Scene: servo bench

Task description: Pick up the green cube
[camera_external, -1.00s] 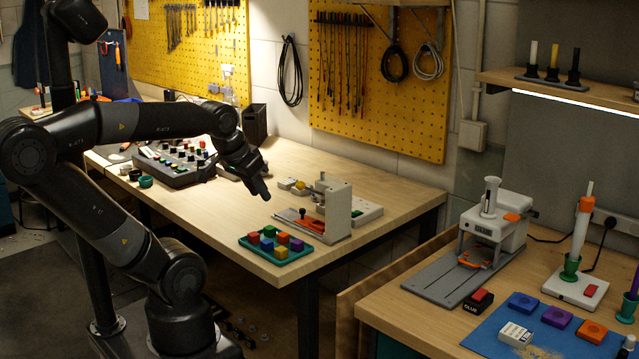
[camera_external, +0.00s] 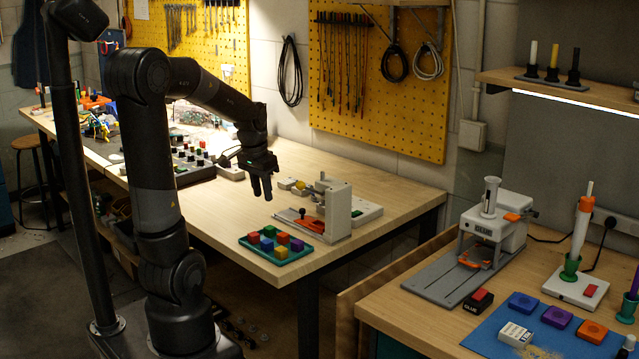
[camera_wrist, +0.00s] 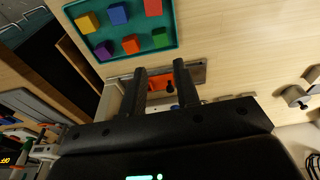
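The green cube (camera_external: 268,230) sits at the back corner of a teal tray (camera_external: 260,257) on the wooden bench. In the wrist view the green cube (camera_wrist: 160,38) is at the tray's lower right corner, beside the orange cube and below the red one. My gripper (camera_external: 262,198) hangs above the bench, behind the tray in the external view, fingers pointing down. In the wrist view my gripper's two fingers (camera_wrist: 159,67) are apart with nothing between them, and the green cube lies beyond their tips.
Red, blue, yellow, orange and purple (camera_external: 297,244) cubes share the tray. A grey fixture (camera_external: 337,208) with an orange part (camera_external: 312,224) stands right beside the tray. A control panel (camera_external: 190,160) lies at left. The bench top left of the tray is clear.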

